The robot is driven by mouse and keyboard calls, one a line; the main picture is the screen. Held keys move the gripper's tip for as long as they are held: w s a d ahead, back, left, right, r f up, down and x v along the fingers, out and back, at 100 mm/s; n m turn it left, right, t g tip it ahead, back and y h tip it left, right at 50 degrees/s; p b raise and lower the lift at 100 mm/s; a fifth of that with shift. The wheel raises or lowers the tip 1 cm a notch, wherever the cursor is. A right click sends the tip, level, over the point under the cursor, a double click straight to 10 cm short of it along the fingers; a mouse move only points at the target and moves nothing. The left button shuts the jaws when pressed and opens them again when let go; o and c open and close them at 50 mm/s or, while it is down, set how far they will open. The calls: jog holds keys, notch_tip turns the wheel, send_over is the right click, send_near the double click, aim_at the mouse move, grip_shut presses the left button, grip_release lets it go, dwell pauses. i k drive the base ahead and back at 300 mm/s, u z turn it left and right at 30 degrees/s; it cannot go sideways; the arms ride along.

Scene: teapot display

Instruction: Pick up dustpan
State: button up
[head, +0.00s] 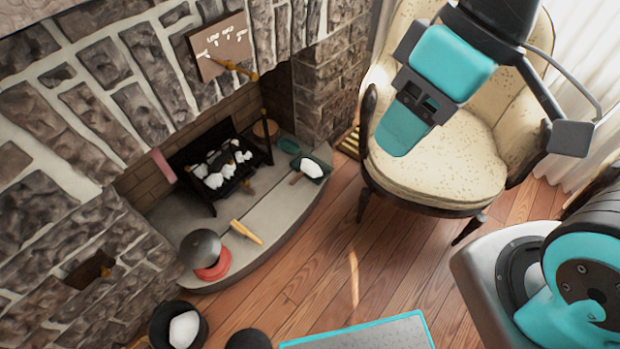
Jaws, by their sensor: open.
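A small dark green pan (316,165) with a pale handle lies on the grey stone hearth, at its right end near the stone pillar. It looks like the dustpan, with something white on or in it, too small to make out. My gripper (404,130) hangs at the upper right, in front of the armchair, teal and dark grey. It is open and empty. In the picture it is up and to the right of the pan, clearly apart from it.
The cream armchair (440,165) stands right of the hearth (215,230). A fire grate (215,170) with white lumps, a brush-like wooden item (246,232) and a dark round pot on red (203,252) are left of the pan. The wooden floor (345,245) in front is mostly clear.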

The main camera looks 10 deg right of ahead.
aim_at(313, 168)
jog(key=u, duration=0.2)
jog(key=i, duration=1.05)
jog(key=u, duration=0.45)
